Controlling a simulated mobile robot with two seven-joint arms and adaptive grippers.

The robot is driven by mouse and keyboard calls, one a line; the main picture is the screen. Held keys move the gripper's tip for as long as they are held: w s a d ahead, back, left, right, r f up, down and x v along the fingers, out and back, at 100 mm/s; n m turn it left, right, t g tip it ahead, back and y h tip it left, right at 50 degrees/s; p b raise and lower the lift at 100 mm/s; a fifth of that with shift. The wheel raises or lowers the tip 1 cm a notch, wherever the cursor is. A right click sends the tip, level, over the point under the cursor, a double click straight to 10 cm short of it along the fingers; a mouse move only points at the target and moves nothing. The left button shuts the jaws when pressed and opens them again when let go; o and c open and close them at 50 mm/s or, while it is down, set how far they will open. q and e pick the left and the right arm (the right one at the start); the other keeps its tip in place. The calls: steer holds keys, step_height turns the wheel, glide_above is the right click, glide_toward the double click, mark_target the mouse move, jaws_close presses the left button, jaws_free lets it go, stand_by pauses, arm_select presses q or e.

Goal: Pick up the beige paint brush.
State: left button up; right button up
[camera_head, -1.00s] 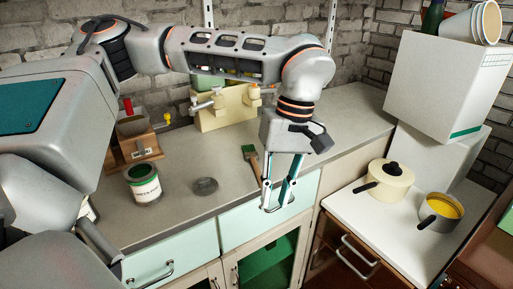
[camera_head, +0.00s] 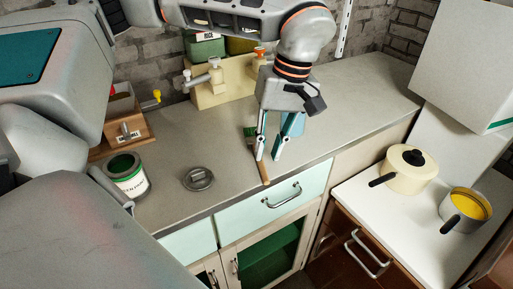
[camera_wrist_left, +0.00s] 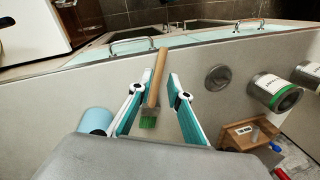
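The beige paint brush lies on the grey countertop, its wooden handle (camera_head: 264,174) pointing to the front edge and its green bristles toward the wall. My left gripper (camera_head: 268,156) points down over it, with its fingers partly hiding the brush in the head view. In the left wrist view the handle (camera_wrist_left: 156,78) and green bristles (camera_wrist_left: 148,121) show between the two spread fingers, nearer the left one. The left gripper is open and empty; a visible gap separates each finger from the handle. My right gripper is not in view.
A paint can (camera_head: 127,178) and a round grey lid (camera_head: 198,179) stand to the left on the counter. A light blue object (camera_head: 293,124) is behind the gripper. A cream pot (camera_head: 408,170) and a yellow-filled pan (camera_head: 466,207) sit on the white surface at right.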

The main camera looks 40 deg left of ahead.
mark_target(263, 165)
arm_select(q)
steer(key=f, duration=0.3)
steer(key=shift+s+a+f, duration=0.2)
steer(key=shift+a+f, duration=0.1)
steer(key=shift+f, duration=0.4)
jaws_close()
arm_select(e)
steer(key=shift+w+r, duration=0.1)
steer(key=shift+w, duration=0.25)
arm_select(q)
step_height(263, 165, up, 10)
steer(key=p, duration=0.1)
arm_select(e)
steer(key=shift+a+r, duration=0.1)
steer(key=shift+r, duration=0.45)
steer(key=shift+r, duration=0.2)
